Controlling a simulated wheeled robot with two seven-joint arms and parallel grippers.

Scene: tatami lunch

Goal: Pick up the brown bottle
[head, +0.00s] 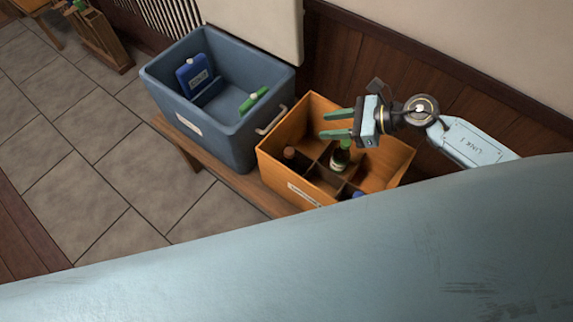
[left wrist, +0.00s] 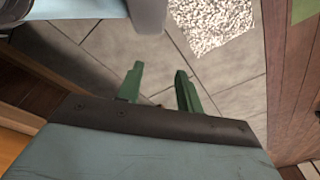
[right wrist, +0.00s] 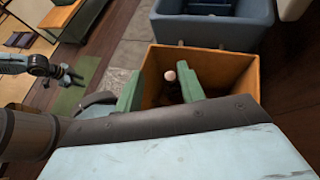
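The brown bottle (head: 289,153) stands in a compartment at the left of the orange wooden crate (head: 277,168); only its top shows in the head view. In the right wrist view a bottle with a pale pinkish cap (right wrist: 170,76), likely the same one, shows between the finger lines. My right gripper (head: 323,125) is open and empty above the crate, apart from the bottle, its green fingers pointing left in the head view. My left gripper (left wrist: 160,70) is open and empty over the tiled floor; it is out of the head view.
A dark green bottle (head: 340,158) stands in another crate compartment, near the brown one. A blue-grey bin (head: 240,145) beside the crate holds a blue container (head: 194,75) and a green item (head: 254,99). A wooden wall (head: 370,60) stands behind.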

